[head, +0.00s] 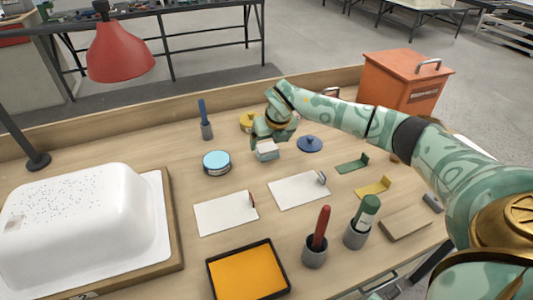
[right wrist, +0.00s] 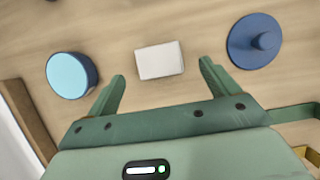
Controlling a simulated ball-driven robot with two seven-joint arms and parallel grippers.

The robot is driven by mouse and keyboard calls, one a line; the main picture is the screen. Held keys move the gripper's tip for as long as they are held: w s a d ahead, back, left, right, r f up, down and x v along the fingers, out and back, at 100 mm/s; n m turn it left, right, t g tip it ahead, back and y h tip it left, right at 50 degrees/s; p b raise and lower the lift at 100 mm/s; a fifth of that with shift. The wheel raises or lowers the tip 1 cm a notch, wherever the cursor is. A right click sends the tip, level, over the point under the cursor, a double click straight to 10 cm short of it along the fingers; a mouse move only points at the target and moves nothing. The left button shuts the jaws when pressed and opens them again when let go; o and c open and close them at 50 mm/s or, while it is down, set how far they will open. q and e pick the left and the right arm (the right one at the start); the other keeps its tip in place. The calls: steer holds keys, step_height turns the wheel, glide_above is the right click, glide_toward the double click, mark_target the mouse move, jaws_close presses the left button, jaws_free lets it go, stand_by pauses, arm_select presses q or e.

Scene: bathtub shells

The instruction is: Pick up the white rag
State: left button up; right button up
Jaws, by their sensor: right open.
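The white rag (right wrist: 160,60) looks like a small, pale folded rectangle lying on the wooden workbench. In the right wrist view it lies just ahead of my right gripper (right wrist: 162,76), roughly centred between the two green fingertips, with wood showing around it. The fingers are apart and nothing is held between them. In the head view the rag (head: 267,151) shows just below my right gripper (head: 270,131), partly covered by it. The height gap between the fingers and the rag is hard to judge. My left gripper is not in view.
A blue tin (head: 217,162) stands left of the rag and a dark blue knobbed lid (head: 310,144) right of it. A yellow knobbed object (head: 247,122) is behind. White sheets (head: 225,213) lie in front. The white tub shell (head: 80,220) fills the left.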

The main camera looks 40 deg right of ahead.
mark_target(268, 147)
steer(key=b+x, duration=0.1)
steer(key=x, duration=0.3)
steer(key=shift+w, duration=0.15)
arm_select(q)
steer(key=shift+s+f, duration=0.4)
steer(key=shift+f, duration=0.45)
arm_select(e)
steer(key=shift+r, duration=0.15)
steer(key=shift+c, duration=0.9)
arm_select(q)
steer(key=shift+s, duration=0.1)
arm_select(e)
steer(key=c, duration=1)
